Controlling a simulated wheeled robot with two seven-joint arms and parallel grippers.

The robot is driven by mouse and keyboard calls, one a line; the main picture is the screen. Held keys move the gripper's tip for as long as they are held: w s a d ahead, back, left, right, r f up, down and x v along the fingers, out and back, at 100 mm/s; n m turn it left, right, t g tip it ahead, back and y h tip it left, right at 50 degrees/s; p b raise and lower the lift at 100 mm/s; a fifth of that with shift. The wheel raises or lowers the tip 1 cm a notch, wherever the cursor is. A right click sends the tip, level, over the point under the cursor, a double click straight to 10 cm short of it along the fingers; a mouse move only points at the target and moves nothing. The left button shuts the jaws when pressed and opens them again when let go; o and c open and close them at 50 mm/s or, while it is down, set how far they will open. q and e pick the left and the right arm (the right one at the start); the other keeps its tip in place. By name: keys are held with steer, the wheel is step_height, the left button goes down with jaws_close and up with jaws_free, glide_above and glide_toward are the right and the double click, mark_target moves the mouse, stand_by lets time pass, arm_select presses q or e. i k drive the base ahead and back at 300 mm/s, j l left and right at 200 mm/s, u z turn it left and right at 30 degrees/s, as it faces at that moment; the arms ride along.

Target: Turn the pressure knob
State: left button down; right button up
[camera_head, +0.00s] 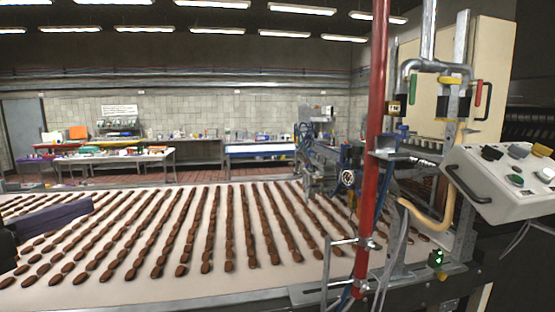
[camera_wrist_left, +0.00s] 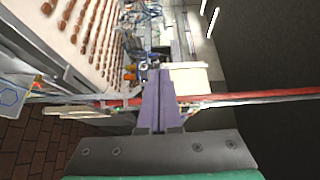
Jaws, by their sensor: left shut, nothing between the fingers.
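My left gripper (camera_head: 88,205) reaches in from the left edge in the head view, over the conveyor. Its purple fingers (camera_wrist_left: 158,78) are shut together and empty in the left wrist view. A round dial (camera_head: 348,178) shows on the blue machine beyond the red pipe. A blue valve part (camera_head: 400,132) sits on the pipework right of the red pipe. The sloped control panel (camera_head: 500,180) at the right carries a black knob (camera_head: 491,152) and several other knobs. I cannot tell which one is the pressure knob. My gripper is far to the left of all these, touching none.
The white conveyor (camera_head: 130,296) carries many rows of brown biscuits. A red upright pipe (camera_head: 373,150) stands between the conveyor and the panel, with metal brackets and hoses. A green-lit switch (camera_head: 437,258) is low at right. Benches (camera_head: 185,150) stand at the back wall.

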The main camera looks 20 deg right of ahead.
mark_target(357, 151)
steer(key=i+l+z, duration=0.15)
steer(key=z, duration=0.3)
steer(key=i+z, duration=0.35)
steer(key=z, duration=0.15)
steer(key=i+z, duration=0.25)
steer(key=z, duration=0.2)
steer(key=i+j+z, duration=0.1)
steer(key=i+j, duration=0.15)
steer(key=i, duration=0.3)
steer(key=i+j+z, duration=0.15)
steer(key=i+j, duration=0.2)
steer(key=i, duration=0.15)
steer(key=k, duration=0.2)
